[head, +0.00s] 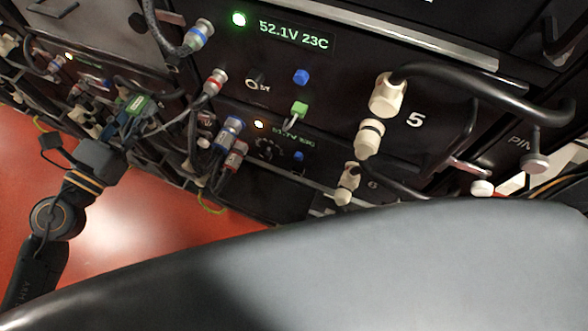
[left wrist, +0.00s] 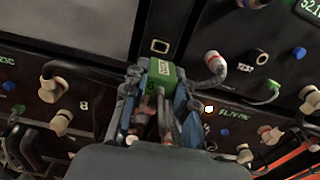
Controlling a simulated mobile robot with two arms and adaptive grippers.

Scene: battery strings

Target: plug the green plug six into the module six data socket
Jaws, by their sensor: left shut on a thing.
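My left gripper (head: 128,119) is shut on the green plug six (head: 140,104), left of module six and apart from its front. In the left wrist view the green plug (left wrist: 162,72) sits between the blue-grey fingers (left wrist: 160,103), with a grey cable beside it. Module six (head: 330,160), marked 6, is below module five and has a lit lamp and green display. Its data socket cannot be made out in either view. My right gripper is not in view.
Module five (head: 440,152) has another green plug (head: 299,110), a blue knob (head: 301,76) and thick cream connectors (head: 386,97). Red and blue ringed connectors (head: 229,134) with cables crowd module six's left side. The red floor (head: 120,235) is open below. A large grey surface fills the lower foreground.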

